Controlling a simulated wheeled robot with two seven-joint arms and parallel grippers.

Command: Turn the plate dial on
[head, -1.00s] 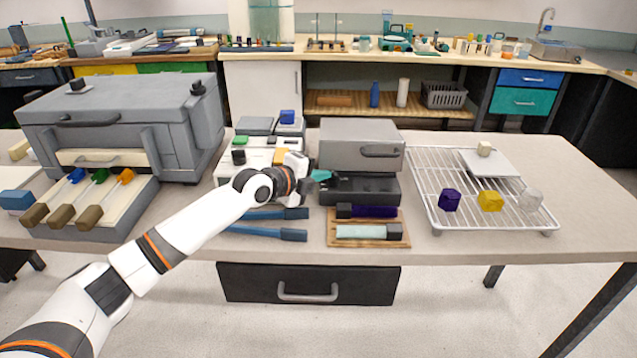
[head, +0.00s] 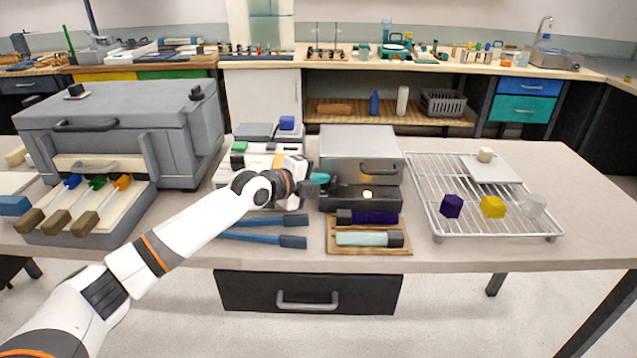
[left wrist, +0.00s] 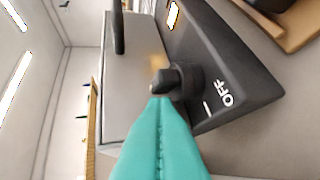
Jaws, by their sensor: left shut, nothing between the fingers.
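The plate is a grey box (head: 350,145) on a dark base (head: 385,204), in the middle of the table in the head view. The black plate dial (left wrist: 185,80) sits on the dark base, near a white OFF label (left wrist: 226,94). In the head view I cannot make out the dial. My left gripper (head: 322,178), with teal fingers, is shut and empty at the plate's left front. In the wrist view its fingertips (left wrist: 160,101) are right at the dial; I cannot tell whether they touch.
A wooden tray (head: 371,252) with dark-capped rods lies in front of the plate. Blue-handled tools (head: 265,240) lie to its left. A wire rack (head: 440,215) with coloured pieces stands right. A large grey furnace-like box (head: 110,130) stands left.

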